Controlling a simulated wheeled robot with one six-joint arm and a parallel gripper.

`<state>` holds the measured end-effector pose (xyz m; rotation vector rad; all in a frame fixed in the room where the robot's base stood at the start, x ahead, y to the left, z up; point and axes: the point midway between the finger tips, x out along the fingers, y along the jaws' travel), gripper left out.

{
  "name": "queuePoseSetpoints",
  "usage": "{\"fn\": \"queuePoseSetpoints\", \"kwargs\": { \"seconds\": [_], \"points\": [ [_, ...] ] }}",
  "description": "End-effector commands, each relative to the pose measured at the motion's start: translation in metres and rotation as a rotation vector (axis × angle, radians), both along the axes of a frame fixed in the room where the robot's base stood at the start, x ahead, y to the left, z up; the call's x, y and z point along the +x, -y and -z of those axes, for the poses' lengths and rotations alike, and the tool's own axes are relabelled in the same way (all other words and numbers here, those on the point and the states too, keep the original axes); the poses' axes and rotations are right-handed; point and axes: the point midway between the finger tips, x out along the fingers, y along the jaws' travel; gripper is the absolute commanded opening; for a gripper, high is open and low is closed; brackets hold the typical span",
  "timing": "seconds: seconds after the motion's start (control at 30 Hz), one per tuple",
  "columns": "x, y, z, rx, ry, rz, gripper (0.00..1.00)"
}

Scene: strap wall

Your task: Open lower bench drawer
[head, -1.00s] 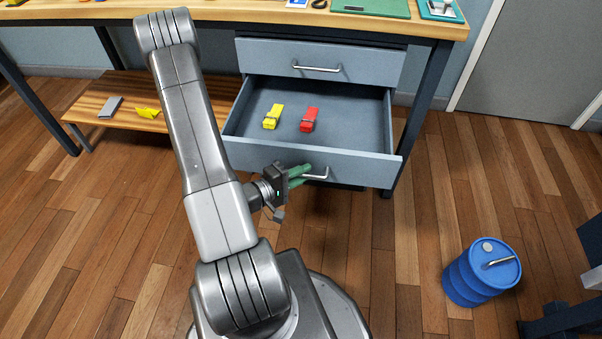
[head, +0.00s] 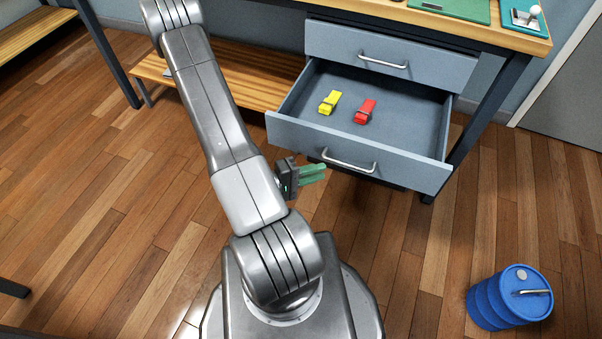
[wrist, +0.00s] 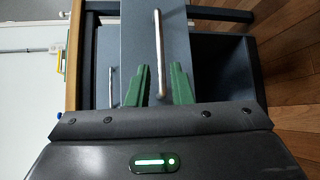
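The lower bench drawer (head: 292,132) is pulled well out, its grey inside open to view. Its bar handle (head: 348,163) is on the front panel and also shows in the wrist view (wrist: 159,50). My gripper (head: 318,174) is in front of the drawer, left of the handle and apart from it. Its green fingers (wrist: 161,82) are spread with nothing between them; the handle lies ahead of the gap. A yellow clip-like piece (head: 329,102) and a red one (head: 365,111) lie in the drawer.
The upper drawer (head: 390,55) is shut above. A wooden low shelf (head: 235,80) runs left of the drawers. A blue drum (head: 509,297) stands on the floor at lower right. The wooden floor (head: 420,270) between is clear.

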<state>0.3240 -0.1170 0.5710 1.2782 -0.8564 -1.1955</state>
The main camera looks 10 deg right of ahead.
Motion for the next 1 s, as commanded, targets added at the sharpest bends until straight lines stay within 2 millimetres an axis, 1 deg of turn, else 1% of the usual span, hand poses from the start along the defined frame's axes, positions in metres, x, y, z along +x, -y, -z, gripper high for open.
{"fn": "queuePoseSetpoints", "kwargs": {
  "seconds": [0.03,0.13,0.33,0.5,1.0],
  "points": [
    [-0.001,-0.008,-0.002,0.001,0.000,-0.005,0.20],
    [-0.004,-0.019,-0.004,0.001,0.000,-0.004,0.20],
    [-0.007,-0.034,-0.005,0.001,0.001,-0.001,0.20],
    [-0.009,-0.037,-0.005,0.001,0.001,-0.001,0.20],
    [-0.009,-0.037,-0.005,0.001,0.000,0.000,0.20]
  ]
}}
